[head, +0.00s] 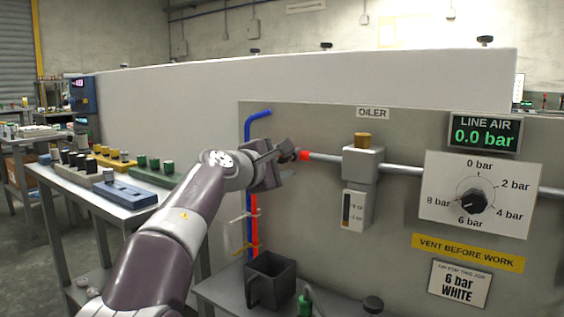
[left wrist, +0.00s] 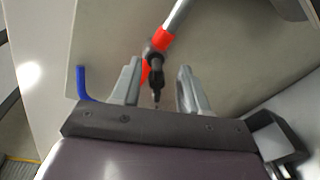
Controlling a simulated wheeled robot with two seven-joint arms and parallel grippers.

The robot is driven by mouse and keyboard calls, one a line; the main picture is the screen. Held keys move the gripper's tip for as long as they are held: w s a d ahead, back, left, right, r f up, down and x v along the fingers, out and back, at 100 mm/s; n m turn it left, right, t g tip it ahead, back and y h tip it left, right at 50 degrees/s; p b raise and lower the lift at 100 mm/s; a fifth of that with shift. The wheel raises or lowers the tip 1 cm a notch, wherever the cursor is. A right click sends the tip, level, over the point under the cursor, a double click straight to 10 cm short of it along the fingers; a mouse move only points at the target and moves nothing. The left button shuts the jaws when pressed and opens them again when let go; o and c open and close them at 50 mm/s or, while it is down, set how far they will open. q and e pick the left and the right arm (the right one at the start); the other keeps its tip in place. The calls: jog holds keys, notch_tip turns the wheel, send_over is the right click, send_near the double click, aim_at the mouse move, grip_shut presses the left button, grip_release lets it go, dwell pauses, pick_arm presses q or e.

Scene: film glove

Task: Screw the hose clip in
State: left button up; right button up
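My left gripper (head: 284,160) is at the left end of the grey pipe (head: 325,158), beside a red collar (head: 305,155). In the left wrist view its two fingers (left wrist: 158,92) stand apart. A dark fitting (left wrist: 155,62) with a thin tip reaches between them, with a gap on each side. It may be the hose clip, but I cannot tell for sure. The red collar (left wrist: 162,39) sits just beyond it. In the head view the gripper hides most of this fitting. My right gripper is in neither view.
A blue hose (head: 248,126) and a red hose (head: 255,222) run on the panel at left. The oiler (head: 360,180) hangs on the pipe. The line air display (head: 483,134) reads 0.0 bar.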

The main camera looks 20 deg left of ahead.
pick_arm(q)
jog(key=shift+s+r, duration=0.1)
jog(key=shift+s+a, duration=0.2)
jog(key=shift+s, duration=0.15)
jog(key=v, duration=1.1)
jog(key=shift+s, duration=0.4)
